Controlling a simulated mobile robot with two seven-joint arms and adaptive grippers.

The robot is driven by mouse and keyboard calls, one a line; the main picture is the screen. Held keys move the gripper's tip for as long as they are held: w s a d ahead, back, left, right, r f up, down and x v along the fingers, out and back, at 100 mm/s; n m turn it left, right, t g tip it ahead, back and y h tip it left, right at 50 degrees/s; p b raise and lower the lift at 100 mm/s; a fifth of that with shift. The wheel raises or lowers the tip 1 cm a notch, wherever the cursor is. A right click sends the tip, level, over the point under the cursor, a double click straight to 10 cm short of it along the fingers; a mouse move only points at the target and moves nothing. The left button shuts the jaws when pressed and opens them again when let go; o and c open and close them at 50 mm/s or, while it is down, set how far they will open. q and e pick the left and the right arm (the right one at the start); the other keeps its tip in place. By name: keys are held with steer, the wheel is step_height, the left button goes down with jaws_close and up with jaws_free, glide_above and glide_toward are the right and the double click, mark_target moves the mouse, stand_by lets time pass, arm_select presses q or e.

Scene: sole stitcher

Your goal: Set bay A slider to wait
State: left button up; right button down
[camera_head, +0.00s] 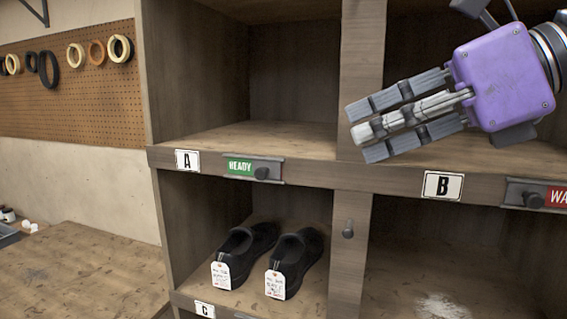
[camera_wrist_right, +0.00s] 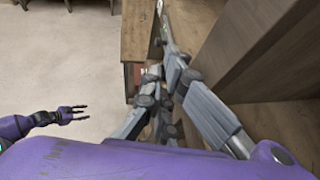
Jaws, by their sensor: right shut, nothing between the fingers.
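The bay A slider (camera_head: 254,169) is on the shelf edge right of the "A" label (camera_head: 187,160). Its green "READY" sign shows at the left of the track. Its dark knob (camera_head: 262,173) sits right of the green sign. My right gripper (camera_head: 364,132) is up and to the right of the slider, in front of the divider post, pointing left. It is shut and empty, apart from the knob. It also shows in the right wrist view (camera_wrist_right: 168,62). My left gripper (camera_wrist_right: 76,114) shows only in the right wrist view, far left, with fingers spread and empty.
Bay A (camera_head: 262,138) is empty. Two black shoes with tags (camera_head: 245,252) stand in the bay below. A "B" label (camera_head: 443,186) and a slider with a red sign (camera_head: 555,196) are at the right.

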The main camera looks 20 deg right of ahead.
steer(key=b, duration=0.4)
glide_toward(267, 170)
steer(key=x, duration=0.4)
steer(key=shift+w+f, duration=0.25)
steer(key=shift+f, duration=0.25)
steer(key=shift+w+a+f, duration=0.15)
steer(key=shift+w+a, duration=0.05)
steer(key=shift+a, duration=0.05)
steer(key=shift+w+a+f+b, duration=0.1)
steer(key=shift+w+a+b, duration=0.25)
steer(key=shift+w+b, duration=0.05)
steer(key=shift+w+a, duration=0.1)
arm_select(q)
steer(key=shift+g, duration=0.3)
steer(key=f, duration=0.1)
steer(key=s+a+f, duration=0.1)
steer(key=f, duration=0.1)
steer(key=s+f, duration=0.1)
steer(key=shift+s+a+f, duration=0.15)
steer(key=shift+a+f, duration=0.2)
steer(key=shift+a, duration=0.05)
arm_select(e)
steer(key=shift+a, duration=0.1)
arm_select(q)
steer(key=shift+s, duration=0.1)
